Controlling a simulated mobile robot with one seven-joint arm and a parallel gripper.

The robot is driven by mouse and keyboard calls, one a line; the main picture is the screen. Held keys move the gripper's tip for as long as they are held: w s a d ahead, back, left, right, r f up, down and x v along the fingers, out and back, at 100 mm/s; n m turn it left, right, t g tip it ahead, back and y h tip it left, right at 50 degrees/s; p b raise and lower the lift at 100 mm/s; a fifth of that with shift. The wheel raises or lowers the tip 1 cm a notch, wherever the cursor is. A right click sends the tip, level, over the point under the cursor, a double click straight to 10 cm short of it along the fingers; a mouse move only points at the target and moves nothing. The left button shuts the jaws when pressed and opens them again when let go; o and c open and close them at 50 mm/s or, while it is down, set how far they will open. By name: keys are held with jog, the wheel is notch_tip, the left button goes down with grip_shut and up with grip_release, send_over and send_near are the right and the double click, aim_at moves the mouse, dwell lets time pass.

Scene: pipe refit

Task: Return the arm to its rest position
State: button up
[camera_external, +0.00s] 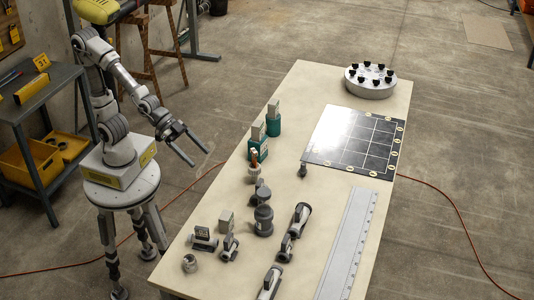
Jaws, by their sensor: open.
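My gripper (190,148) is at the end of my arm, to the left of the long pale table. Its two long fingers are spread apart with nothing between them. It hangs in the air short of the table's left edge, and I see no contact with any object. My arm bends from its upper joint down and to the right.
The table (307,90) carries several grey pipe parts (263,220), green-based blocks (273,121), a dark grid panel (355,142), a round grey holder (370,82) and a long ruler (347,243). A shelf cart (42,95) stands at left. A red cable (450,200) crosses the floor.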

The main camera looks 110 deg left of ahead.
jog(key=s+a+n+g+y+b, duration=0.1)
jog(key=s+a+n+g, duration=0.2)
jog(key=s, duration=0.6)
jog(key=s+a+g+y+b, duration=0.1)
jog(key=s+a+g, duration=0.1)
jog(key=s+a, duration=0.5)
notch_tip(320, 180, up, 13)
jog(key=s+d+p, duration=0.2)
jog(key=p, duration=1.1)
jog(key=shift+d+f+p, duration=0.15)
jog(key=shift+d+p, duration=0.05)
jog(key=shift+p, duration=0.1)
